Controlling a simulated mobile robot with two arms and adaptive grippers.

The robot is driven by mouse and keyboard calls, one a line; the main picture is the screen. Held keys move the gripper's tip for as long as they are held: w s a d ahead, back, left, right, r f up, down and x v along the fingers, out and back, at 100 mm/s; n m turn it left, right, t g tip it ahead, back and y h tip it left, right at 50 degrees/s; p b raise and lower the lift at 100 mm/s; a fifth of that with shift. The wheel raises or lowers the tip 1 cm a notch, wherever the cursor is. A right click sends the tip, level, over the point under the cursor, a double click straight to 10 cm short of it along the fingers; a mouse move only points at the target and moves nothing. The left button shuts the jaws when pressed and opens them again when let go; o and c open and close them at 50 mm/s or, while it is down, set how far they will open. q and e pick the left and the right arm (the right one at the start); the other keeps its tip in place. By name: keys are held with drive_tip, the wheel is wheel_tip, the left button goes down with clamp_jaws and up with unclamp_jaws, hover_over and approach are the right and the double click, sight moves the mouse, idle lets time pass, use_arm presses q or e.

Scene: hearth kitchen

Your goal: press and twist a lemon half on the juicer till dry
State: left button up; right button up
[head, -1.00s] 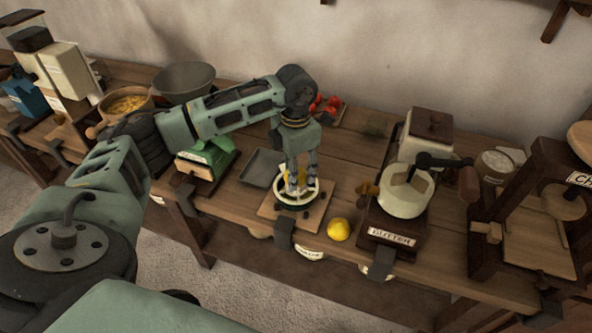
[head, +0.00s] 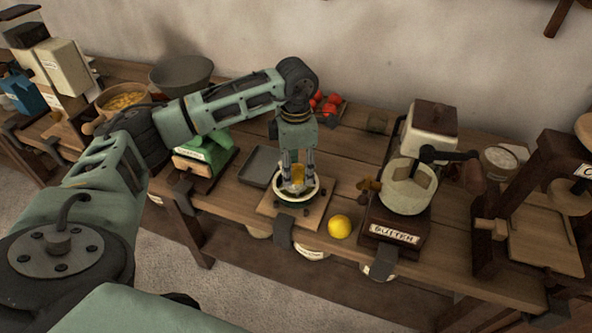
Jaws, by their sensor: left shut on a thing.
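The juicer (head: 296,199) is a round white-rimmed dish on a square wooden board, near the middle of the bench. My left gripper (head: 297,182) points straight down over its centre and is shut on a yellow lemon half (head: 297,173), which shows between the fingers. The fingers hide most of the half and the juicer's middle, so I cannot tell how firmly they touch. A yellow lemon (head: 339,227) rests on the bench right of the board. My right gripper is out of view.
A grey tray (head: 260,166) lies left of the juicer. The butter churn (head: 405,190) with a crank stands close on the right. A green scale (head: 206,156) is further left, and red fruit (head: 327,101) lies behind my arm.

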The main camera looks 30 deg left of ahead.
sight(296, 165)
use_arm(q)
drive_tip(key=n, duration=0.3)
drive_tip(key=shift+s+n+p, duration=0.1)
drive_tip(key=shift+n+p, duration=0.3)
drive_tip(key=n, duration=0.3)
drive_tip(key=shift+a, duration=0.1)
drive_tip(key=shift+r+p, duration=2.55)
drive_tip(key=shift+r, duration=1)
